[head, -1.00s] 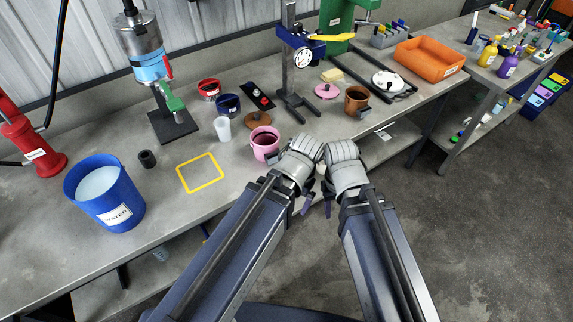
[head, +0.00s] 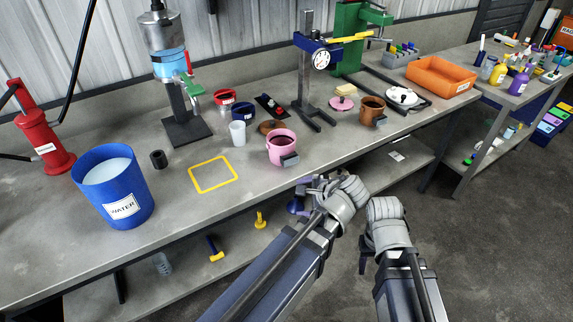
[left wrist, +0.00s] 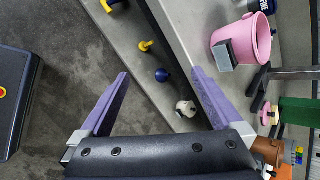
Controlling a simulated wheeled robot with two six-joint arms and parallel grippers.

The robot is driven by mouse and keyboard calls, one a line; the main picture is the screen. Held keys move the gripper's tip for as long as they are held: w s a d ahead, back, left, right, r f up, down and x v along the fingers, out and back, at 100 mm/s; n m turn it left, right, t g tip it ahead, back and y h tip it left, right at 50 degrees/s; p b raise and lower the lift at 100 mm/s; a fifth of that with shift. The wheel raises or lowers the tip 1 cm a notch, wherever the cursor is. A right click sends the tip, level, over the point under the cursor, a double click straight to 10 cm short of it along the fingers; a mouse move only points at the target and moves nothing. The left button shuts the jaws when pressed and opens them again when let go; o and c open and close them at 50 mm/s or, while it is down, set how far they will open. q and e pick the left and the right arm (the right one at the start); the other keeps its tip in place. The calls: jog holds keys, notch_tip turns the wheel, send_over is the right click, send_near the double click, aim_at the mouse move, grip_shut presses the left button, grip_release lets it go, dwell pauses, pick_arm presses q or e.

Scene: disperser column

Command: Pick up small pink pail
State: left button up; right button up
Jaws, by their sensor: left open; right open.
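The small pink pail (head: 282,149) stands upright near the front edge of the workbench, with a grey block-like grip (head: 290,160) on its front right side. In the left wrist view the pail (left wrist: 255,35) is at the upper right, outside the jaws. My left gripper (head: 318,188) is just off the bench's front edge, below and right of the pail, apart from it. Its purple fingers (left wrist: 160,76) are spread and empty. My right gripper (head: 364,258) is further right over the floor, open, its fingers mostly hidden by its own hand.
A yellow square outline (head: 214,188) marks bare bench left of the pail. A white cup (head: 238,134), brown disc (head: 271,127) and brown pot (head: 372,112) stand nearby. A blue water bucket (head: 112,187) is at left. A lower shelf (head: 180,268) holds small tools.

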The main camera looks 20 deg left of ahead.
pick_arm(q)
jog(key=w+a+m+t+y+b, duration=0.1)
jog(key=w+m+t+y+b, duration=0.1)
jog(key=w+m+b, duration=0.1)
jog(key=w+a+m+t+y+b, duration=0.1)
jog(key=w+m+t+y+b, duration=0.1)
jog(key=w+m+b, duration=0.2)
jog(key=w+a+m+t+y+b, duration=0.2)
jog(key=w+m+t+b, duration=0.1)
jog(key=m+b, duration=0.4)
jog(key=shift+w+f+b, duration=0.15)
jog(key=shift+f+b, duration=0.25)
jog(key=shift+b, duration=0.05)
